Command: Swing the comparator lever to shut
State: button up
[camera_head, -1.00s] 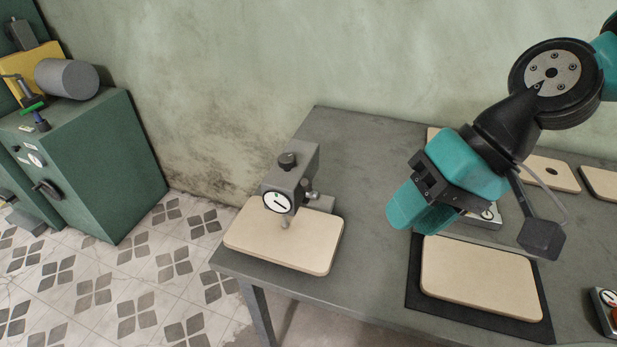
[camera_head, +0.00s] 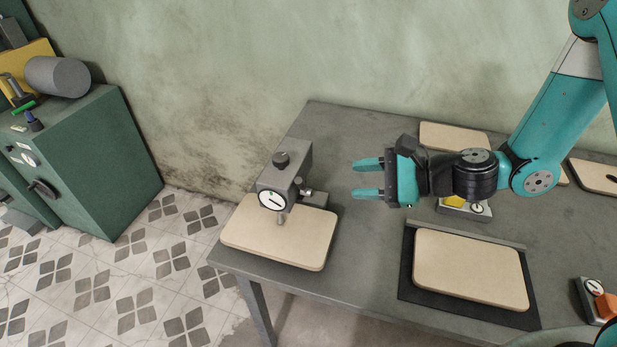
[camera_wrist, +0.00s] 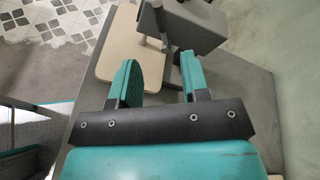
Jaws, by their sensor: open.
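The comparator (camera_head: 287,178) is a grey block stand with a white round dial and a dark top knob, at the left end of the table. A small lever with a light ball end (camera_head: 308,193) sticks out on its right side. A beige board (camera_head: 250,240) lies under its probe. My gripper (camera_head: 367,179) is open and empty, to the right of the comparator and apart from it, fingers pointing left. In the wrist view the grey comparator (camera_wrist: 190,28) shows beyond the open fingers (camera_wrist: 160,75); its dial face is not visible there.
The grey table (camera_head: 350,240) is clear between the comparator and a dark mat (camera_head: 408,262) with a beige board (camera_head: 470,270). Another board (camera_head: 453,136) lies at the back. A small box with a yellow part (camera_head: 465,206) sits below my wrist. A green machine (camera_head: 90,160) stands left.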

aim_at(303, 186)
jog(key=p+x, duration=0.3)
jog(key=x, duration=0.8)
grip_shut()
